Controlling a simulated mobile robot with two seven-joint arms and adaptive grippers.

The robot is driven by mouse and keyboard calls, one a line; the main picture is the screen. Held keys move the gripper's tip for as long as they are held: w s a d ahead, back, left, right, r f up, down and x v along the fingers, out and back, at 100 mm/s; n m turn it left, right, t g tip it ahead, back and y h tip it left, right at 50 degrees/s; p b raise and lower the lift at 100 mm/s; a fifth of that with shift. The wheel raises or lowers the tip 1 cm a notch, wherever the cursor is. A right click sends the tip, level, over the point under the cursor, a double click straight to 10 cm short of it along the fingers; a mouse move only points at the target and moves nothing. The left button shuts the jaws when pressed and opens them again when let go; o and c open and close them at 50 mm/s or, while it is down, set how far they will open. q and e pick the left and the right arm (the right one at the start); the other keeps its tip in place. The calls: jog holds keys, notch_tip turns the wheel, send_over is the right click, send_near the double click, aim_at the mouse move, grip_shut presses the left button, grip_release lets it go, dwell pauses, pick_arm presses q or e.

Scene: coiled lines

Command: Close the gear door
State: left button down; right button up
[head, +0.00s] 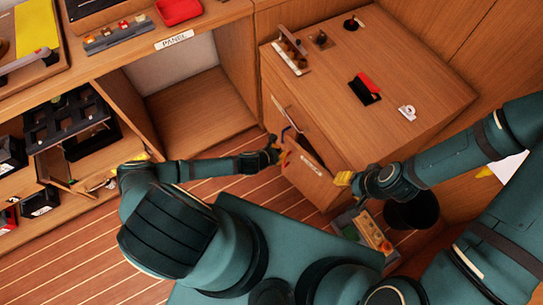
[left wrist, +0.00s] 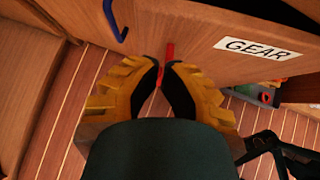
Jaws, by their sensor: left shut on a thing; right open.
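The gear door (head: 303,180) is a wooden panel low on the front of the cabinet at the right, and appears to stand ajar. In the left wrist view, its white GEAR label (left wrist: 258,48) faces me. A red handle (left wrist: 170,50) projects from the door. My left gripper (head: 277,153) is at the door, its yellow fingers shut on the red handle; the fingers hide the grip partly. My right gripper (head: 344,180) is open beside the cabinet's lower right corner, apart from the door.
A tray of coloured items (head: 363,230) and a dark bin (head: 412,210) stand on the floor at the right. The cabinet top (head: 390,60) holds small fittings. An open shelf recess (head: 200,105) is at the left.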

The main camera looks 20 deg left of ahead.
aim_at(289, 146)
pick_arm(q)
jog(key=shift+w+d+r, duration=0.1)
jog(key=shift+w+d, duration=0.25)
jog(key=shift+w, duration=0.4)
jog(key=shift+w+d+r, duration=0.1)
jog(key=shift+w+d, duration=0.25)
jog(key=shift+w, duration=0.4)
pick_arm(e)
jog(key=shift+f, duration=0.25)
pick_arm(q)
jog(key=shift+w, duration=0.1)
